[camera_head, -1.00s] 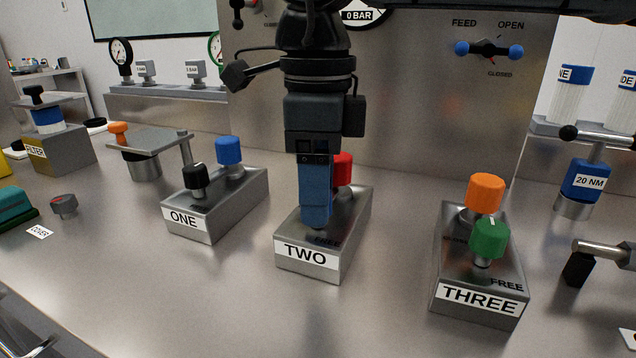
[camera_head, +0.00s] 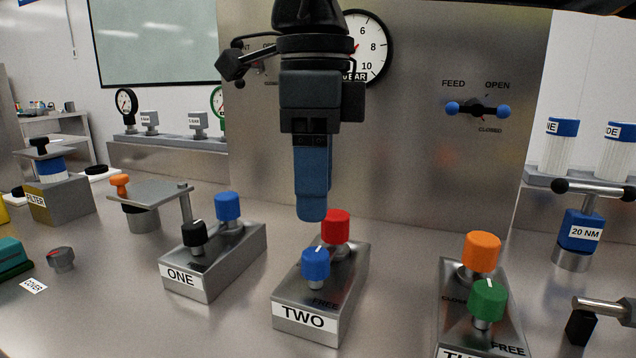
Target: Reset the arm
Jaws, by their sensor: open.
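My gripper (camera_head: 311,212) hangs pointing down in front of the steel panel, above block TWO (camera_head: 320,300). Its blue fingers show from one side and overlap, with nothing seen held in them. The fingertips are apart from the blue knob (camera_head: 316,263) and the red knob (camera_head: 336,227) on block TWO. The blue knob stands upright at the front of the block, with a white mark on top. The red knob stands behind it, and the fingertips end just left of it in the picture.
Block ONE (camera_head: 200,278), with black and blue knobs, stands left. Block THREE (camera_head: 462,318), with orange and green knobs, stands right. A feed valve handle (camera_head: 478,109) and a gauge (camera_head: 372,48) are on the panel. A 20 NM tool (camera_head: 581,238) stands far right.

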